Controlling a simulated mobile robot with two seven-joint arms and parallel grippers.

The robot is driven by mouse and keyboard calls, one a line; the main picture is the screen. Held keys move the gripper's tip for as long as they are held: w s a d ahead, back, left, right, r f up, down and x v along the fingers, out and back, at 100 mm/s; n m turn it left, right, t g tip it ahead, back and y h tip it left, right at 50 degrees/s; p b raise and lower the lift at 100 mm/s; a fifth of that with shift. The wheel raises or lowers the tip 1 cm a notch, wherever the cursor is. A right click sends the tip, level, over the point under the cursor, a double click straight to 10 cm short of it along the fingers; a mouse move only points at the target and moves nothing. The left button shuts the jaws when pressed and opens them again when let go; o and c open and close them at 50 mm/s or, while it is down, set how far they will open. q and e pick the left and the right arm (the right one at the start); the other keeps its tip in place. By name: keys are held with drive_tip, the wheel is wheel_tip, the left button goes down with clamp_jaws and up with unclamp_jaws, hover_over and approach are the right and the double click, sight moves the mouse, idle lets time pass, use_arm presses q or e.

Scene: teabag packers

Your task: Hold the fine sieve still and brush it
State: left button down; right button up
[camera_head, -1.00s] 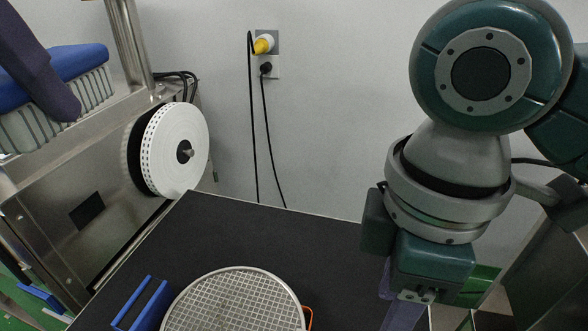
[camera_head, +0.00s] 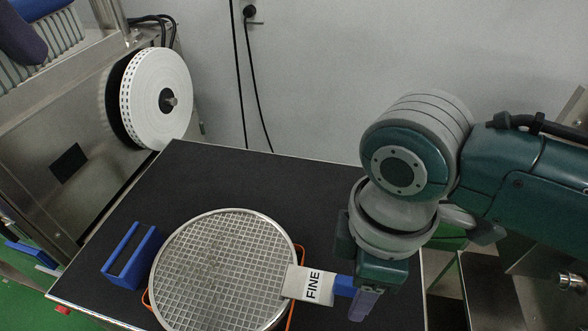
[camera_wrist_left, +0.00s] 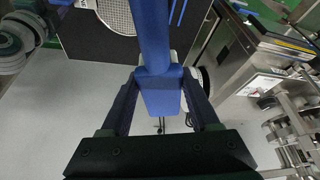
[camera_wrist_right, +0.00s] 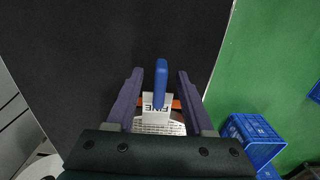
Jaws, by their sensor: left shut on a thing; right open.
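The round fine sieve (camera_head: 222,268) lies flat on the dark table, its mesh facing up. Its tab labelled FINE (camera_head: 308,285) and blue handle (camera_head: 344,286) point right; the right wrist view shows the handle (camera_wrist_right: 161,82) too. My right gripper (camera_wrist_right: 160,74) is open, its fingers on either side of the handle with gaps showing. In the head view it is partly seen from the side (camera_head: 362,303). My left gripper (camera_wrist_left: 158,82) is shut on the blue brush (camera_wrist_left: 153,35). In the head view the brush (camera_head: 40,10) is at the top left, bristles downward, away from the sieve and partly cut off.
An orange frame (camera_head: 291,316) shows under the sieve's edge. A blue slotted holder (camera_head: 131,256) stands left of the sieve on the black table (camera_head: 215,180). A steel machine with a white reel (camera_head: 157,98) is at the left. The table behind the sieve is clear.

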clamp_jaws()
idle(0.3)
idle(1.0)
idle(0.3)
idle(0.7)
